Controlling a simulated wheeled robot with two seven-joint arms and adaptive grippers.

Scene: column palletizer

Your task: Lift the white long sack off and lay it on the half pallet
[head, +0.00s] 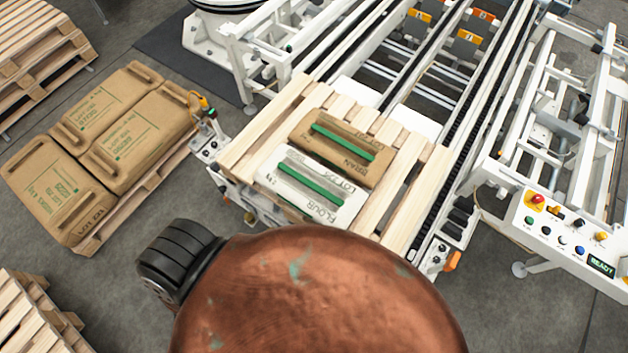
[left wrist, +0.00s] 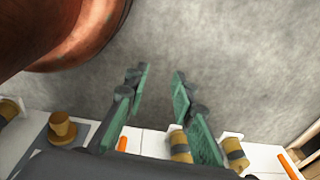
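The white long sack (head: 298,190), printed FLOUR and with a green strip handle on top, lies flat on a wooden pallet (head: 250,140) at the conveyor's near end. A brown sack (head: 372,147) with a green handle lies right beside it, on its far side. A low pallet (head: 148,180) on the floor at left bears several brown sacks (head: 55,190); I cannot tell whether it is the half pallet. My left gripper (left wrist: 160,80) shows in the left wrist view, its green-padded fingers apart and empty above grey floor, away from the sacks. My right gripper is in neither view.
White conveyor frames (head: 545,130) stand behind and right of the sacks. A control panel (head: 570,235) with buttons and a READY display is at right. Wooden pallets (head: 35,318) stand at lower left and stacked pallets (head: 40,55) at upper left. Bare floor (head: 125,265) lies between.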

